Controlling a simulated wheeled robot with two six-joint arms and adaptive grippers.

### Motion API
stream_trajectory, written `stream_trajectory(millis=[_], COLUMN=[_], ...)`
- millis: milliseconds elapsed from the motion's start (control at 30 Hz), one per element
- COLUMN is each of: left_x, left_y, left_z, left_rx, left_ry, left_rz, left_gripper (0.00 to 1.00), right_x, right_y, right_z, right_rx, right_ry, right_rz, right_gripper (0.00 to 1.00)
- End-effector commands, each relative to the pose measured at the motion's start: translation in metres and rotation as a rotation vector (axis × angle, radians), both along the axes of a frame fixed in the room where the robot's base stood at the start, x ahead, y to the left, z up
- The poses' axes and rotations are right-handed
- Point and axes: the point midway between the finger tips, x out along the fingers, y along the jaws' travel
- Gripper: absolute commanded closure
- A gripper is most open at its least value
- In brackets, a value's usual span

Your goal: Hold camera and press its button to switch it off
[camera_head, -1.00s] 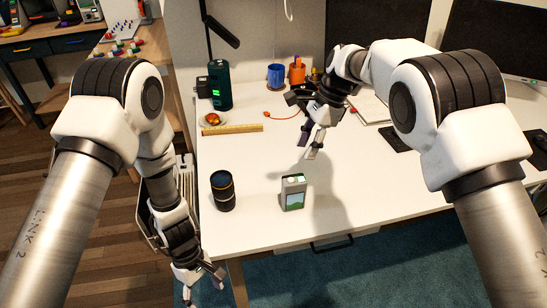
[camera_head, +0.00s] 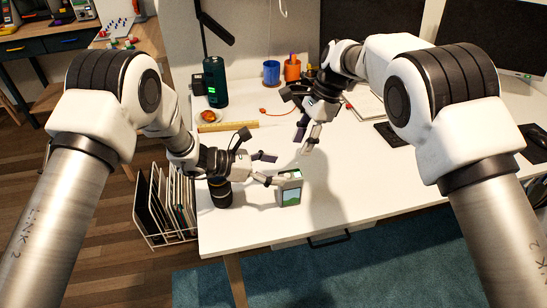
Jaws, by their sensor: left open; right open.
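My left gripper (camera_head: 270,169) is open at the camera's left. Its lower finger is close to the camera's upper left edge; I cannot tell if they touch. My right gripper (camera_head: 306,139) is open and empty, above the desk behind the camera, its fingers pointing down. The camera's button is too small to make out.
A black lens-like cylinder (camera_head: 221,196) stands below my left gripper, partly hidden. The desk right of the camera is clear.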

Motion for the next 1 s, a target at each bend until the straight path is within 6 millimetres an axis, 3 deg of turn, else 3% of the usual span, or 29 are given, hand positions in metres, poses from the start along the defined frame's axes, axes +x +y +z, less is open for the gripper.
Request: stream_trajectory(millis=[133,300,433,800,1000], left_x=[-0.001,0.011,0.017,0.021,0.021], left_y=[-0.001,-0.039,-0.057,-0.066,-0.066], left_z=[-0.037,-0.049,-0.057,-0.061,-0.060], left_rx=[0.001,0.002,0.003,0.002,0.002], left_ry=[0.003,-0.001,-0.002,0.000,0.000], left_rz=[-0.001,-0.006,-0.004,-0.001,-0.001], left_gripper=[0.25,0.25,0.25,0.25,0.96], right_x=[0.000,0.000,0.000,0.000,0.000], right_y=[0.000,0.000,0.000,0.000,0.000], right_z=[0.000,0.000,0.000,0.000,0.000], right_rx=[0.000,0.000,0.000,0.000,0.000], right_ry=[0.000,0.000,0.000,0.000,0.000], right_rz=[0.000,0.000,0.000,0.000,0.000], right_gripper=[0.58,0.58,0.58,0.58,0.58])
